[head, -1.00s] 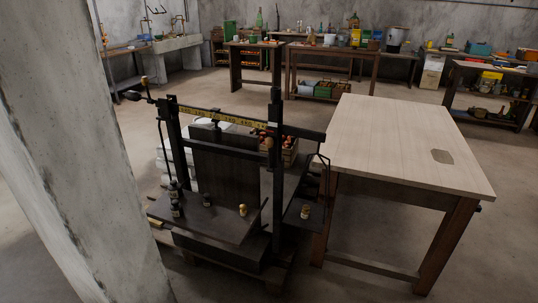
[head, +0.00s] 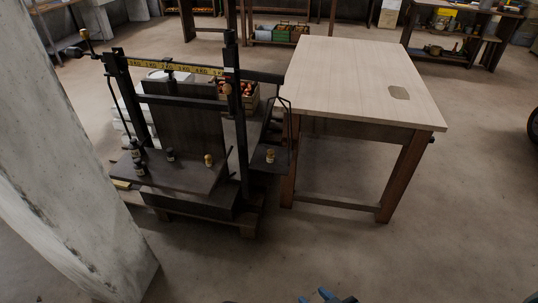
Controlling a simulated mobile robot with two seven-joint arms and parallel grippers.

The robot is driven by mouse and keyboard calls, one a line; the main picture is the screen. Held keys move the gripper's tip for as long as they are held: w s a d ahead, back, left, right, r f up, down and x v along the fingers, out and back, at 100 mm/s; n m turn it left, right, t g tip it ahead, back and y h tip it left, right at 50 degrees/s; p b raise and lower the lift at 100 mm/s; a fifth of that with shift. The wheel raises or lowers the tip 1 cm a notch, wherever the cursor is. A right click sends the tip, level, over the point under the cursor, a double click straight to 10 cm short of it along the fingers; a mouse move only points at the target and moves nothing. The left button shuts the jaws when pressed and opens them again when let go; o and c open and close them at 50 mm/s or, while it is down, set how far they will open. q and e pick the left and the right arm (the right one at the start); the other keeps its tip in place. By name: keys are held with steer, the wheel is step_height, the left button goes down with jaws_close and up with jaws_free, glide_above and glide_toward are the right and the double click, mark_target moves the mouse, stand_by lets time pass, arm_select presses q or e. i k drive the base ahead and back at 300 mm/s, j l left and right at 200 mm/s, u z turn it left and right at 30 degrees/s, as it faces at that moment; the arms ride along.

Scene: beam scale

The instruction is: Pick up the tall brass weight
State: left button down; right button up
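Two small brass weights show in the head view. One brass weight (head: 208,160) stands on the dark platform of the beam scale (head: 183,178). The other brass weight (head: 270,155) stands on the small hanging pan (head: 262,167) at the scale's right side. At this size I cannot tell for sure which is the tall one. My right gripper (head: 326,296) only just shows at the bottom edge, as blue and dark parts, far in front of the scale and apart from both weights. Its fingers are too cut off to read. My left gripper is not clearly in view.
Several dark weights (head: 137,157) stand on the platform's left. A wooden table (head: 350,75) stands right of the scale, its top nearly bare. A concrete pillar (head: 60,170) blocks the left. A crate (head: 238,98) sits behind the scale. The floor in front is clear.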

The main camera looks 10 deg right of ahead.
mark_target(270, 152)
steer(key=i+l+u, duration=0.25)
steer(key=i+l, duration=0.5)
steer(key=i, duration=0.25)
steer(key=i+l+u, duration=0.3)
steer(key=i+l, duration=0.6)
